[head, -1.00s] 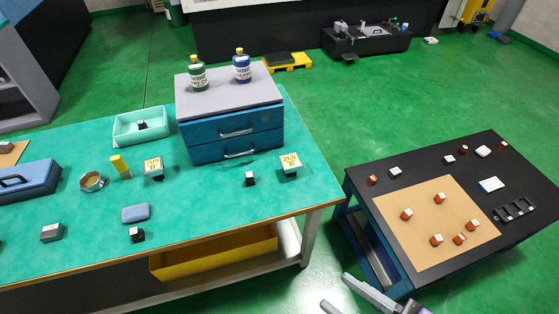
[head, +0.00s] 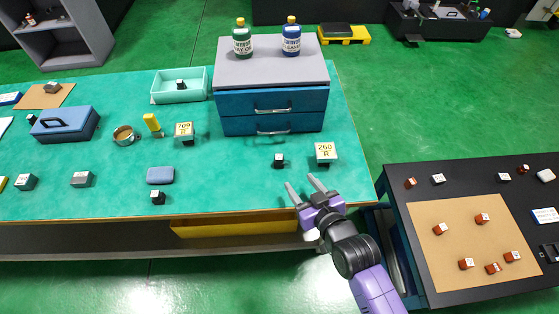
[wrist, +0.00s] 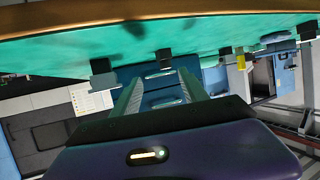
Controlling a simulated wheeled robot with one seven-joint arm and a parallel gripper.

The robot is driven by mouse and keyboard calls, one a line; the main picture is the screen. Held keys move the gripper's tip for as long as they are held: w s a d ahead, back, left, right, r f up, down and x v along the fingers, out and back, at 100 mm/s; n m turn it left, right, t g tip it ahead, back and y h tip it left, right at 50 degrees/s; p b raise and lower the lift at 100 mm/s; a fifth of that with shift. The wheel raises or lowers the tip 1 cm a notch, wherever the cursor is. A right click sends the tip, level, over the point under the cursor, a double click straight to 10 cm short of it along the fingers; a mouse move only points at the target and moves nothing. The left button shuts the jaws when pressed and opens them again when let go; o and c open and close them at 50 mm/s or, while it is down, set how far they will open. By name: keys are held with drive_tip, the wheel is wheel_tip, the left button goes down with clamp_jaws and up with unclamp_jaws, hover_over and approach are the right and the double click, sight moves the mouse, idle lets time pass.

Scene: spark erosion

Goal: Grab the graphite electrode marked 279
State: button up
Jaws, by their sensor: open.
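Several small dark blocks with pale tops stand on the teal table. One dark block (head: 279,160) is in front of the drawers, another (head: 158,197) near the front edge, and another (head: 180,85) inside the mint tray (head: 161,99). My gripper (head: 301,182) is open and empty over the table's front edge, just right of and nearer than the block by the drawers. In the wrist view the gripper (wrist: 159,76) shows empty jaws, with dark blocks (wrist: 103,72) beyond.
A blue case (head: 66,124), a ring (head: 124,135) and a blue-grey pad (head: 160,175) stand further left. The black side table (head: 405,290) holds copper-coloured blocks.

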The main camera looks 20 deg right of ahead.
approach(280, 159)
drive_tip(key=shift+w+d+f, duration=0.2)
drive_tip(key=shift+w+d, duration=0.05)
drive_tip(key=shift+w, duration=0.35)
drive_tip(key=shift+w+d+f, duration=0.15)
drive_tip(key=shift+w+d, duration=0.15)
drive_tip(key=shift+w, duration=0.3)
drive_tip(key=shift+a+p+x, duration=0.15)
drive_tip(key=shift+p+x, duration=0.05)
drive_tip(key=shift+x, duration=0.95)
drive_tip(key=shift+a+p+x, duration=0.2)
drive_tip(key=shift+p+x, duration=0.05)
drive_tip(key=shift+x, duration=0.9)
drive_tip(key=shift+a+p+x, duration=0.15)
drive_tip(key=shift+p+x, duration=0.05)
drive_tip(key=shift+x, duration=0.95)
drive_tip(key=shift+f, duration=0.15)
clamp_jaws()
